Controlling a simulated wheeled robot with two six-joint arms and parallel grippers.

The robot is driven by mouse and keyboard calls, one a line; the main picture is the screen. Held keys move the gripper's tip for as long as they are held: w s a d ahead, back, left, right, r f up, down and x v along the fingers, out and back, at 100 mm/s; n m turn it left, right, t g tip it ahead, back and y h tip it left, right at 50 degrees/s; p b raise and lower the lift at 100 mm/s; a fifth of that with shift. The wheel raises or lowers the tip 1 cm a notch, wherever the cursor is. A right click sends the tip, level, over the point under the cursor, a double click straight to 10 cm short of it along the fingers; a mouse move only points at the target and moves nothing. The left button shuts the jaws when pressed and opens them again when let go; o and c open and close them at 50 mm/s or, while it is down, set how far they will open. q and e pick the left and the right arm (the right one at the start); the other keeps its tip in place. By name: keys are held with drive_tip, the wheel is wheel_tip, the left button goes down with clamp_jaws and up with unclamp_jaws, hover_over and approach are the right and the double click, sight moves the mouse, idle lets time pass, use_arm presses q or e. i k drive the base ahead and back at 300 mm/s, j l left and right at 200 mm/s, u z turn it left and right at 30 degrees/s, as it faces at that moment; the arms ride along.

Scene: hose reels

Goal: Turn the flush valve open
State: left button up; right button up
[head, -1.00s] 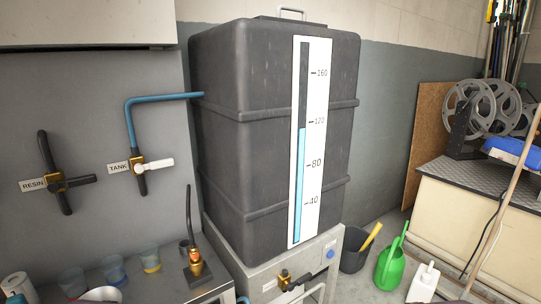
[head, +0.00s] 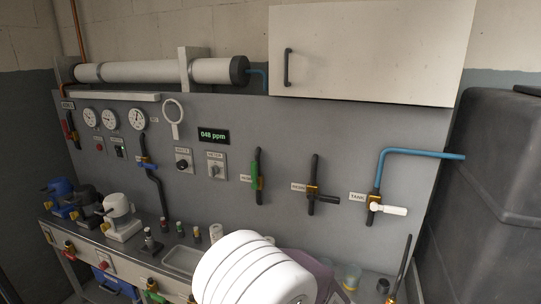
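No label that I can read says flush, so I cannot tell which valve is the flush valve. On the grey wall panel, a green-handled valve (head: 256,176) and a black-handled valve (head: 312,189) stand side by side with small blurred labels. The valve marked TANK (head: 374,207) has a white handle pointing right and a blue pipe above it. Further left are a blue-handled valve (head: 147,163) and a red-handled valve (head: 69,126). Neither gripper is in view.
A white cabinet (head: 370,60) overhangs the panel at upper right. The dark tank (head: 495,170) stands at the right edge. Gauges (head: 137,119) and a display reading 048 ppm (head: 213,136) are on the panel. A large white rounded shape covers part of the bench at bottom centre.

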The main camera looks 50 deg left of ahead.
sight(140, 164)
drive_tip(key=u, duration=2.55)
